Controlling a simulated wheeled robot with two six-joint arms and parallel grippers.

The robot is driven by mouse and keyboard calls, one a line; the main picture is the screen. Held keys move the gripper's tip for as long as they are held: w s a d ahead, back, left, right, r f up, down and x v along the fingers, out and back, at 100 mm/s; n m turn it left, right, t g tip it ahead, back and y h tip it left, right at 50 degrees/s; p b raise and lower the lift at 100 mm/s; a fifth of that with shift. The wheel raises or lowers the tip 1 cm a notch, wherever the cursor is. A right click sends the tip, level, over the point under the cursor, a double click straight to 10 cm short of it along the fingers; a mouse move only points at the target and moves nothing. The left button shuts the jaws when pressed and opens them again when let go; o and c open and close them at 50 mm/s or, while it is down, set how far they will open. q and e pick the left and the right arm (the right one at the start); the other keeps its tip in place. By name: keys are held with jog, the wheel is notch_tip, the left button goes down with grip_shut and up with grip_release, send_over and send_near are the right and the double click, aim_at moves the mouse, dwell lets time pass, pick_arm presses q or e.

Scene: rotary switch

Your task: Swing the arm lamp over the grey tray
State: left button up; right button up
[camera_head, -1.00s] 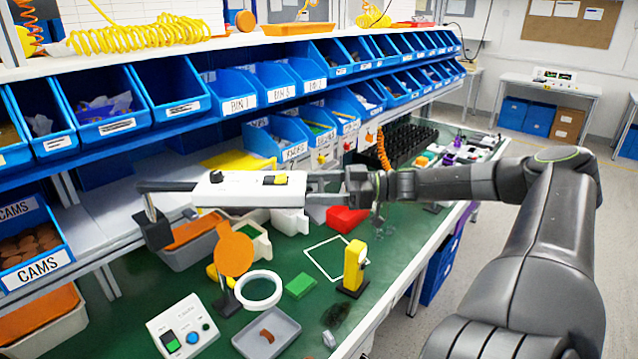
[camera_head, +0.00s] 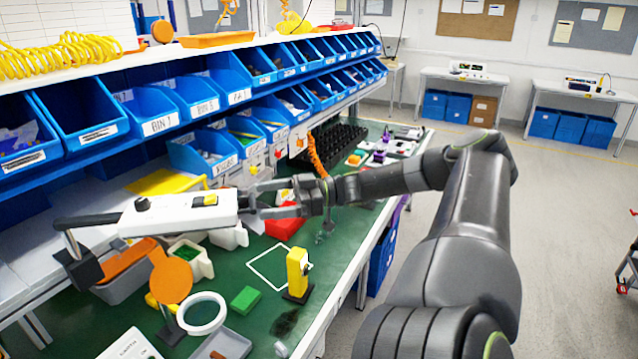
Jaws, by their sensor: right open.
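The arm lamp has a long white head (camera_head: 180,212) with a dark knob and a yellow part on top. A black arm joins it to a dark base (camera_head: 84,268) at the left. The head reaches right above the green bench and the grey bin with orange contents. The grey tray (camera_head: 238,343) lies on the bench at the front, partly cut off by the lower picture edge. The lamp head is behind and left of it. My right gripper (camera_head: 250,202) is open, its fingers by the right end of the lamp head. Contact cannot be told. My left gripper is out of view.
An orange disc on a stand (camera_head: 171,278), a white ring (camera_head: 201,313), a green block (camera_head: 245,299) and a yellow upright part (camera_head: 297,270) stand near the tray. Blue bins (camera_head: 160,115) line the back. A white square outline (camera_head: 280,267) on the bench is empty.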

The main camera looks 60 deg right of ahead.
jog(key=p+v, duration=0.1)
jog(key=v, duration=1.2)
jog(key=shift+s+p, duration=0.2)
jog(key=shift+p, duration=0.2)
